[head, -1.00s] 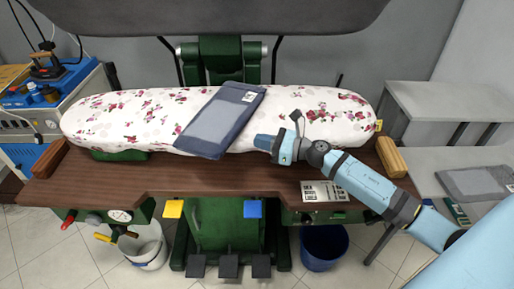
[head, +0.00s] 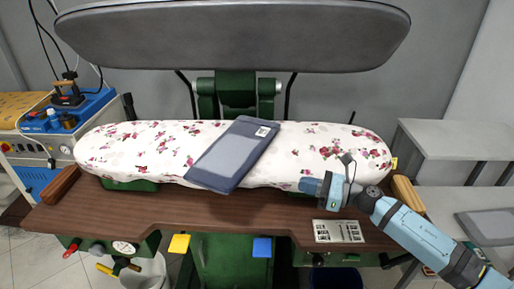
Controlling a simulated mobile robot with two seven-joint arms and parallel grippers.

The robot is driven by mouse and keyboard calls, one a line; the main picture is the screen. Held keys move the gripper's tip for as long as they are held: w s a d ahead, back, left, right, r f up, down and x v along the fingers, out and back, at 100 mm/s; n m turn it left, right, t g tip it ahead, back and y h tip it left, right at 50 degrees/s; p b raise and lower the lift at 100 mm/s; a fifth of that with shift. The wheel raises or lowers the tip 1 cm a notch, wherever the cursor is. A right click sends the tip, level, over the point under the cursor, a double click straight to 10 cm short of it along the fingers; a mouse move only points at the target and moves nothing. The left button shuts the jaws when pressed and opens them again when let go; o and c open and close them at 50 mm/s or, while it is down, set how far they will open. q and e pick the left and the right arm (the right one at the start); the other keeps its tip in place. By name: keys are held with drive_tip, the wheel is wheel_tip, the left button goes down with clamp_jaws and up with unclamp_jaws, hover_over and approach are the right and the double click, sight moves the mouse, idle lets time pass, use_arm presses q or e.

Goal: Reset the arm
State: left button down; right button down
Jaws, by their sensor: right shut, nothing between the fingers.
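My right arm comes in from the lower right. Its right gripper (head: 308,186) is at the front edge of the floral pressing board (head: 330,140), above the brown wooden table (head: 270,205). The gripper is shut and holds nothing. A folded dark blue item (head: 236,155) with a paler middle and a white tag lies aslant on the board, to the left of the gripper and apart from it. My left gripper is not in view.
A large grey press plate (head: 235,35) hangs raised over the board. An iron (head: 68,93) stands on the blue machine (head: 75,112) at left. A grey shelf (head: 455,138) is at right, with a folded grey item (head: 490,227) below. A printed label (head: 338,231) is on the table's front.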

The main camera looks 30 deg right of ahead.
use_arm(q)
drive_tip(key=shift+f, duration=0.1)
